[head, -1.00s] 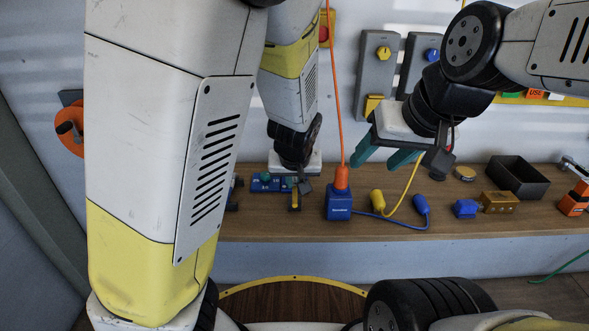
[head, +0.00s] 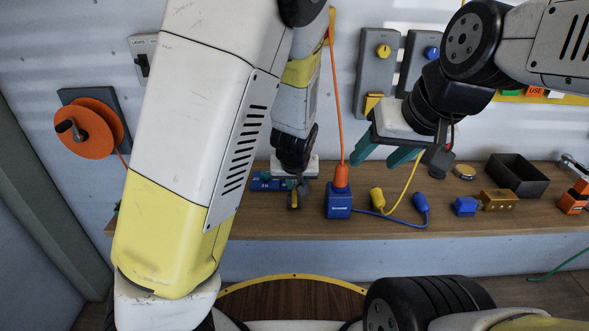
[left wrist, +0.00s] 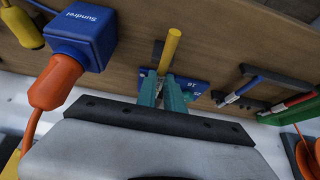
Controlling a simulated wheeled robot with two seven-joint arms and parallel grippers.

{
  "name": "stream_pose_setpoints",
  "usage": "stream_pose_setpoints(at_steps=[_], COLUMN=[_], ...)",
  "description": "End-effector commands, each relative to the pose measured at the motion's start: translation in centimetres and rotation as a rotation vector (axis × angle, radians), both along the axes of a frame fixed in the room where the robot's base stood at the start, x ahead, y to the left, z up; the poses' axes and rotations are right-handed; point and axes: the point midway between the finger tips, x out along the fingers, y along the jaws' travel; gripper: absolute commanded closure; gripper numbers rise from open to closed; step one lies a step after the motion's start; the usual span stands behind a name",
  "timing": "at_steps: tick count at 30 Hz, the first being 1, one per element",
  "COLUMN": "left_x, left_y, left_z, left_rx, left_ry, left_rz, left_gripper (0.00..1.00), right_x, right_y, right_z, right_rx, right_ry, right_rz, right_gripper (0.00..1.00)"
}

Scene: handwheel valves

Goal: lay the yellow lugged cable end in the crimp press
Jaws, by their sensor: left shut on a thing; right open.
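My left gripper (left wrist: 163,92) points down at the bench, its teal fingers shut on the lug end of the yellow cable end (left wrist: 171,48). The cable end is a yellow cylinder beside a dark block (left wrist: 158,52); whether it still touches the block is unclear. In the head view my left gripper (head: 294,179) is mostly hidden by its wrist. A blue flat piece with white marks (left wrist: 188,86) lies under the fingers. My right gripper (head: 384,153) is open and empty above the bench. I cannot tell surely which fixture is the crimp press; an orange fixture with a grey lever (head: 573,197) stands far right.
A blue box (head: 338,205) with an orange plug (head: 341,176) stands close right of the left gripper. Yellow (head: 377,199) and blue (head: 420,202) plugs, a brass block (head: 498,201) and a black tray (head: 517,175) follow.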

Motion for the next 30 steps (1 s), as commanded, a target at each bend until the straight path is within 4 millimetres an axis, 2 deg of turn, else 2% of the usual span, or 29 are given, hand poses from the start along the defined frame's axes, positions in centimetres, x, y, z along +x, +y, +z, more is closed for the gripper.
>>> stream_pose_setpoints(at_steps=[24, 30], left_x=[6.6, 7.1], left_y=[0.1, 0.0], left_z=[-0.1, -0.9], left_rx=[0.000, 0.000], left_ry=[0.000, 0.001], left_rz=[0.001, 0.000], left_gripper=[1.00, 1.00], right_x=[0.0, 0.0], right_y=[0.0, 0.0], right_z=[0.0, 0.0], right_rx=[0.000, 0.000], right_ry=[0.000, 0.000], right_rz=[0.000, 0.000], right_gripper=[0.46, 0.46])
